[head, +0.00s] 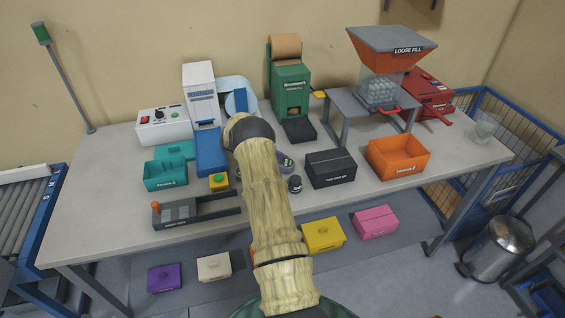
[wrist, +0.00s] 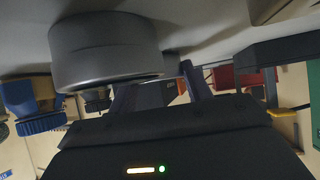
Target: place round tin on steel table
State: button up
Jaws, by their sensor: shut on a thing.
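The round tin (wrist: 105,50) is a grey, squat cylinder, large and close at the upper left of the wrist view. My gripper (wrist: 158,78) is shut on it near its rim; the exact contact is partly hidden. In the wrist view the scene appears upside down. The tin looks close to the grey tabletop above it, but I cannot tell whether they touch. The steel table (head: 95,205) is the long grey table in the head view.
A dark small jar (head: 295,184) and a black box (head: 330,168) stand right of my arm. An orange bin (head: 398,158), teal bin (head: 166,175), green dispenser (head: 290,88) and loose-fill hopper (head: 390,50) also occupy the table. The table's left front area is clear.

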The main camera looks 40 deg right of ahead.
jog(key=o, duration=1.1)
jog(key=shift+r, duration=0.1)
jog(key=b+v, duration=0.2)
jog(key=v, duration=1)
